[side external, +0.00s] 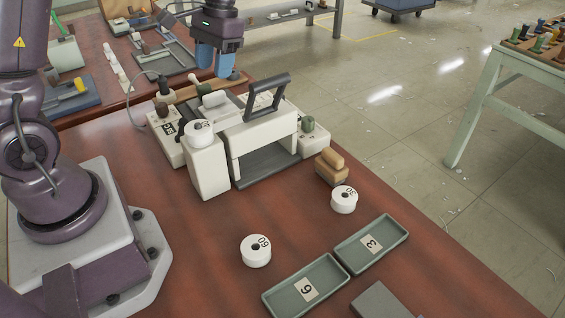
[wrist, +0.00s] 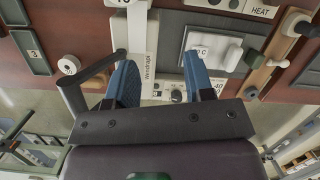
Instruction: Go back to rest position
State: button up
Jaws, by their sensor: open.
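My gripper (side external: 214,68) hangs above the far part of the red-brown table, behind the white machine (side external: 262,130) with its dark raised handle (side external: 268,97). Its two blue fingers point down and stand apart with nothing between them. In the wrist view my gripper (wrist: 160,72) also shows its blue fingers spread wide, with the machine's white body and labels beyond them. The handle (wrist: 90,72) shows just left of the left finger in that view. Whether the fingers touch anything below is hard to tell, but I see no contact.
White discs marked 60 (side external: 256,251) and 30 (side external: 344,199) lie on the table near green trays marked 9 (side external: 306,289) and 3 (side external: 371,243). Another white disc (side external: 199,133) sits on the machine's front post. A wooden block (side external: 331,167) stands beside the machine.

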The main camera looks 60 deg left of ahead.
jog(key=s+d+r+m+t, duration=0.3)
jog(key=s+d+r+t, duration=0.5)
jog(key=s+d, duration=0.5)
notch_tip(320, 180, up, 3)
jog(key=shift+f, duration=0.1)
